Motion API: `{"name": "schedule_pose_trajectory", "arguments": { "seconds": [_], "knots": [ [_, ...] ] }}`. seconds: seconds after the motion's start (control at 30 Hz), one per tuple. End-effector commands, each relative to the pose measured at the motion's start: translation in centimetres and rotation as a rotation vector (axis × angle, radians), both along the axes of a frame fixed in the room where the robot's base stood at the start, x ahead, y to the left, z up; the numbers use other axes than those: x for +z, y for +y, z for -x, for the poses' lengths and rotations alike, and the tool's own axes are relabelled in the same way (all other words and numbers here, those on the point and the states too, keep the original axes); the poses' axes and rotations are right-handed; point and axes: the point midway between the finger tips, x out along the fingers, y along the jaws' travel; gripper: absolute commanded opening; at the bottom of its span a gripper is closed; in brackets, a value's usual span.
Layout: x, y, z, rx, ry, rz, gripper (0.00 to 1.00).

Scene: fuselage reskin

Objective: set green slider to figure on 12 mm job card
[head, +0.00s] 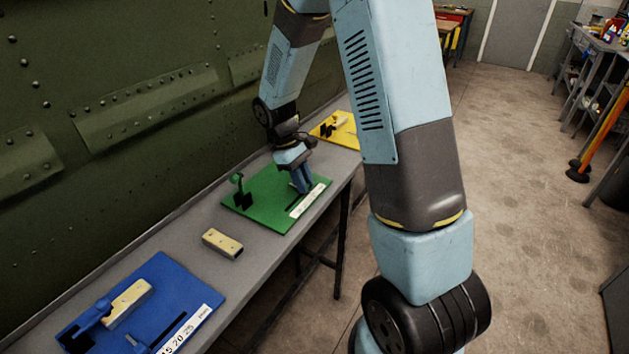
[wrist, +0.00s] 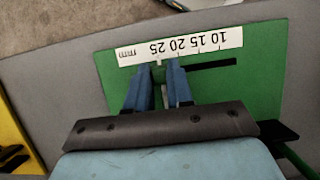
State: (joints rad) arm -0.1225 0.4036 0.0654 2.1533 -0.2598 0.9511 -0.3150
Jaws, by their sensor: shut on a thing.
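The green board (head: 262,213) lies on the bench, with a white scale strip (head: 307,200) along its near right edge. In the wrist view the strip (wrist: 188,44) appears upside down, with 25, 20, 15 and 10 running left to right. My gripper (head: 301,186) is low over this board. In the wrist view its blue fingers (wrist: 163,72) are shut on the green slider (wrist: 158,75), which is mostly hidden between them. The slider is near the 25 end of the scale. A dark slot (wrist: 213,65) runs right from the fingers. I cannot make out a job card.
A green clamp with a black base (head: 242,195) stands at the board's far left corner. A loose tan block (head: 222,243) lies between the green board and the blue board (head: 170,280). A yellow board (head: 345,138) lies beyond. The green fuselage wall (head: 120,100) flanks the bench.

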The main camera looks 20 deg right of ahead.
Motion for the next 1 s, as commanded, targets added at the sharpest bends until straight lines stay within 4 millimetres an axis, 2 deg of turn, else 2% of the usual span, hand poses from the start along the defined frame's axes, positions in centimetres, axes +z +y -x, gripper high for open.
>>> {"name": "schedule_pose_trajectory", "arguments": {
  "seconds": [0.37,0.4,0.63,0.87,1.0],
  "knots": [
    [0.08,-0.01,-0.53,0.014,-0.006,0.003,0.00],
    [0.09,-0.04,-0.55,0.013,-0.006,0.003,0.25],
    [0.07,0.07,-0.43,0.015,-0.004,0.002,0.47],
    [0.07,0.19,-0.37,0.015,-0.002,0.001,0.47],
    [0.74,0.39,-0.64,0.016,-0.005,0.001,0.47]
  ]
}}
